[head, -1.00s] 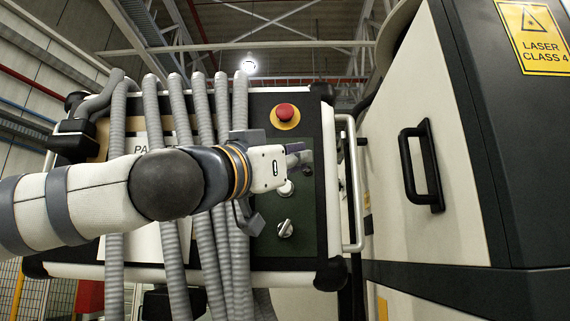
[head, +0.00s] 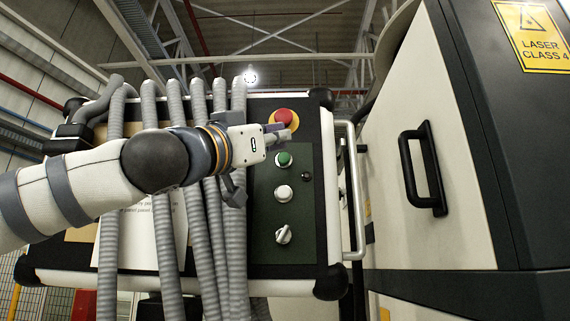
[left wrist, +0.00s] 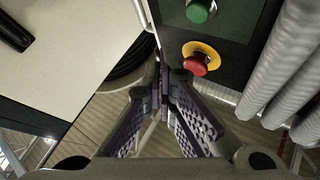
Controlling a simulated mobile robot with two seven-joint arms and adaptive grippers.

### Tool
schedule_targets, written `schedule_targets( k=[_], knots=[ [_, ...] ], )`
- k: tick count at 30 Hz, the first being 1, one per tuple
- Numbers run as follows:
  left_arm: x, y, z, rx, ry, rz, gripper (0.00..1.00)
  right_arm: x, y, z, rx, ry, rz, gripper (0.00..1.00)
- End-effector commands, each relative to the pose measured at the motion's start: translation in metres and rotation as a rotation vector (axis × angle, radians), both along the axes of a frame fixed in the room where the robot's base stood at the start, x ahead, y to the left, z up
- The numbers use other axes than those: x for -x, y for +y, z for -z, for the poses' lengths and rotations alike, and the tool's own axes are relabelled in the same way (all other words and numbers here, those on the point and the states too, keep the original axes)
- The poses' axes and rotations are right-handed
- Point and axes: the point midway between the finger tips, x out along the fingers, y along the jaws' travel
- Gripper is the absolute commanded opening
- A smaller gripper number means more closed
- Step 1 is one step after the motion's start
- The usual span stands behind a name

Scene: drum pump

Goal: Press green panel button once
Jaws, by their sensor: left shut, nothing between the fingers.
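The green button (head: 284,159) sits on the dark control panel (head: 262,240), below the red emergency stop (head: 285,117). My left gripper (head: 288,133) is shut and empty. In the head view its fingertips overlap the lower edge of the emergency stop, a little above the green button. In the left wrist view the green button (left wrist: 199,10) is at the top edge, and the red stop on its yellow base (left wrist: 200,58) is closer to my shut fingers (left wrist: 163,70). I cannot tell whether the fingers touch anything. My right gripper is not in view.
A white button (head: 283,192) and a selector knob (head: 283,235) are lower on the panel. Several grey hoses (head: 232,260) hang across its left part. A metal handle bar (head: 352,190) runs along its right side, beside a white cabinet with a black handle (head: 422,168).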

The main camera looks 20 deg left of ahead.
Motion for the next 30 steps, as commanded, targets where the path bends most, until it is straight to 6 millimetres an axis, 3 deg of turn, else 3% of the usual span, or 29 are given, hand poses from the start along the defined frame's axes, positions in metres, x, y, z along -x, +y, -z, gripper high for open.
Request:
schedule_targets(
  k=[3,12,30],
  knots=[
    [-0.018,0.004,0.003,0.002,0.003,0.0,0.0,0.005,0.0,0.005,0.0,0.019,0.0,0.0],
    [-0.037,0.01,-0.004,0.0,-0.007,0.0,0.0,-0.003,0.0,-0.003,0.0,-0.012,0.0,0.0],
    [-0.04,0.011,-0.002,0.001,-0.005,0.001,0.0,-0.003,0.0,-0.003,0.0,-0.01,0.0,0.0]
  ],
)
